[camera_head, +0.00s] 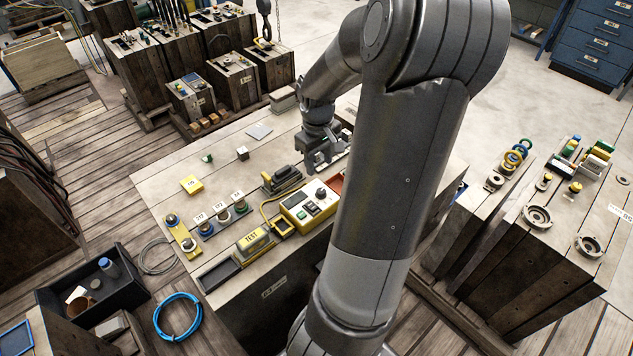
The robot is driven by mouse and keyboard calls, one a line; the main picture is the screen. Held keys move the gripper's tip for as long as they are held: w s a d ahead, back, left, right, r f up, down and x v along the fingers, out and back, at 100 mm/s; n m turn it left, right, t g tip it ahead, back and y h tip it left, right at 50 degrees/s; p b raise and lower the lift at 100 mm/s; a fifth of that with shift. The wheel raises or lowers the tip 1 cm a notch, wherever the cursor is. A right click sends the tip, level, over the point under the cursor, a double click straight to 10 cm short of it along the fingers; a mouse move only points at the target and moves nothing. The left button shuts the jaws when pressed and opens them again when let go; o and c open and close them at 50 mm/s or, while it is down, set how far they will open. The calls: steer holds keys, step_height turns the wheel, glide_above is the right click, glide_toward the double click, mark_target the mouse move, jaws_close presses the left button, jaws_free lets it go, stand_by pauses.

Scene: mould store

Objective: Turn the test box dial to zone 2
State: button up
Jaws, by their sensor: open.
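The yellow test box (323,217) sits near the front right of the wooden bench top. Its round black dial (321,194) is on the top face at the right, beside dark switches and a green button (301,214). The zone marks and the dial's pointing direction are too small to read. My gripper (323,166) is open, pointing down above and behind the dial, apart from it. Nothing shows between its fingers. My arm hides the bench just right of the box.
A black clamp-like tool (283,178) stands behind the box at left. Several ringed connectors with tags stand further left.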

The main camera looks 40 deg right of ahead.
mark_target(321, 191)
steer(key=f, duration=0.7)
steer(key=d+f, duration=0.1)
steer(key=f, duration=0.3)
steer(key=shift+w+f, duration=0.1)
steer(key=shift+f, duration=0.05)
steer(key=shift+c, duration=0.2)
steer(key=c, duration=1)
